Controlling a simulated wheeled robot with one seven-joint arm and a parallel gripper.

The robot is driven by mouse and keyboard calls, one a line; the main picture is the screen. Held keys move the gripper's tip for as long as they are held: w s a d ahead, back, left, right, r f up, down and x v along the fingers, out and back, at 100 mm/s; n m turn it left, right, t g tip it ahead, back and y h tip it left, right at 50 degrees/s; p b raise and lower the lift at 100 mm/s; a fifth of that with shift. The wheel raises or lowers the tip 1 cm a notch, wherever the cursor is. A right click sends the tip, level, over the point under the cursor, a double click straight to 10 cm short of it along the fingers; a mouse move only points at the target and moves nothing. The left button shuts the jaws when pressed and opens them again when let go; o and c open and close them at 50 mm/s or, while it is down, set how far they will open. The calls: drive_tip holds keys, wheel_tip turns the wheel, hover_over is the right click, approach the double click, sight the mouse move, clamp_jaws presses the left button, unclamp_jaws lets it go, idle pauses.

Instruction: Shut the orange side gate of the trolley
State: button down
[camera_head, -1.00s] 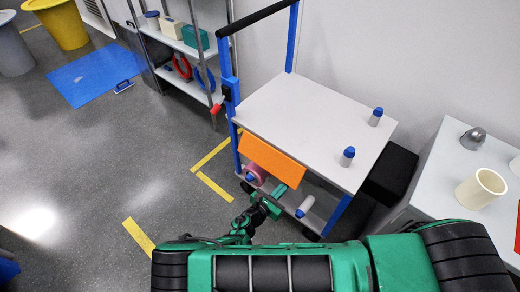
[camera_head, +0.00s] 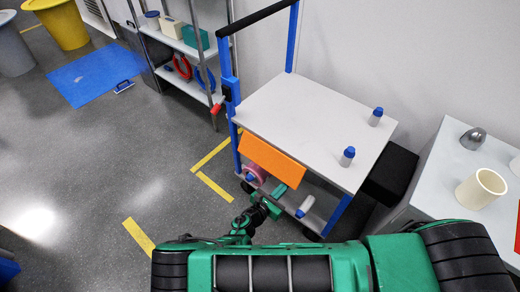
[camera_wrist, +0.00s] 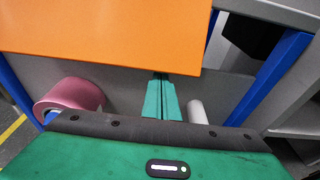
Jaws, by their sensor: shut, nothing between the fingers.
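The trolley has a light grey top (camera_head: 310,120) and blue posts. Its orange side gate (camera_head: 272,160) is a flat panel at the side facing me, below the top's near edge, and it slants outward. In the wrist view the gate (camera_wrist: 110,35) fills the upper left. My gripper (camera_head: 279,190) is low beside the trolley, at the gate's lower edge. Its green fingers (camera_wrist: 161,90) are together with nothing between them. The tips reach the gate's lower edge in the wrist view and are partly hidden there; I cannot tell whether they touch.
A pink roll (camera_wrist: 72,97) and a white cylinder (camera_wrist: 198,111) are on the trolley's lower shelf. Two blue-capped bottles (camera_head: 347,157) stand on the top. A grey table with a cream cup (camera_head: 481,189) is at the right, a shelf rack (camera_head: 185,45) behind left. The floor at left is open.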

idle(0.4)
drive_tip(key=shift+s+a+r, duration=0.4)
drive_tip(key=shift+s+r, duration=0.1)
drive_tip(key=shift+r, duration=0.45)
drive_tip(key=s+a+f, duration=0.2)
drive_tip(key=s+a, duration=0.4)
drive_tip(key=s, duration=0.2)
drive_tip(key=shift+a, duration=0.15)
idle(0.5)
drive_tip(key=shift+f, duration=0.1)
